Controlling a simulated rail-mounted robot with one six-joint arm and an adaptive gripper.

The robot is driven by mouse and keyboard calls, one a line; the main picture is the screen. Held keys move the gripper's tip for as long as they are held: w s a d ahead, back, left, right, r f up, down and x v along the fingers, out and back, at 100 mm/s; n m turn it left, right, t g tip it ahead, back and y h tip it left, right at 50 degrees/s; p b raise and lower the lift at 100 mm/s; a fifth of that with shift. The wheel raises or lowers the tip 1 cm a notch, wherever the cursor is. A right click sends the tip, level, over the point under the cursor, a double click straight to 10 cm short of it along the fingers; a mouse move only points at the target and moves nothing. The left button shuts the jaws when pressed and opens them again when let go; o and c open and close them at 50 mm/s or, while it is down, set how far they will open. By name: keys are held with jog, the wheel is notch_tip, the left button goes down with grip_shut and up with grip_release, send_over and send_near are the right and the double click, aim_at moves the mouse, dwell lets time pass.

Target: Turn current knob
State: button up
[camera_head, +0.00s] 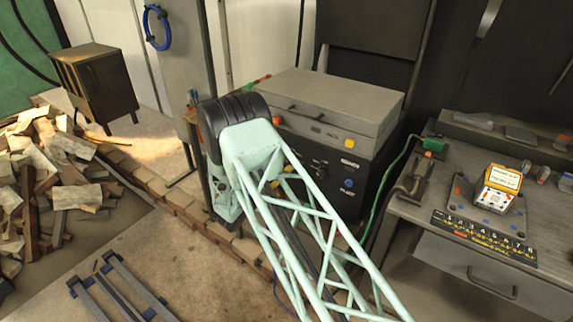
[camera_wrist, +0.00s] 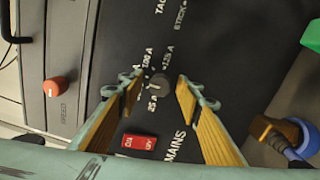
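The current knob (camera_wrist: 158,86) is a small dark grey knob on the black front panel of the machine (camera_head: 335,165). White ampere marks ring it, such as 25 A, 100 A and 125 A. In the wrist view my gripper (camera_wrist: 158,92) has its two yellow-padded fingers apart, one on each side of the knob. Gaps show between the pads and the knob, so the fingers do not appear to touch it. I cannot tell the depth of the fingertips against the panel. In the head view my arm hides part of the panel, and I cannot make out the gripper.
A red MAINS switch (camera_wrist: 139,144) sits below the knob, and a red SPEED knob (camera_wrist: 55,87) is to the left. A blue connector (camera_wrist: 303,138) is at lower right. A workbench (camera_head: 480,225) stands right of the machine, with a green cable (camera_head: 385,190) between them.

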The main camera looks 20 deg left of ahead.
jog(key=shift+s, duration=0.15)
jog(key=v, duration=1.1)
jog(key=shift+s, duration=0.4)
jog(key=shift+a, duration=0.1)
dwell(0.3)
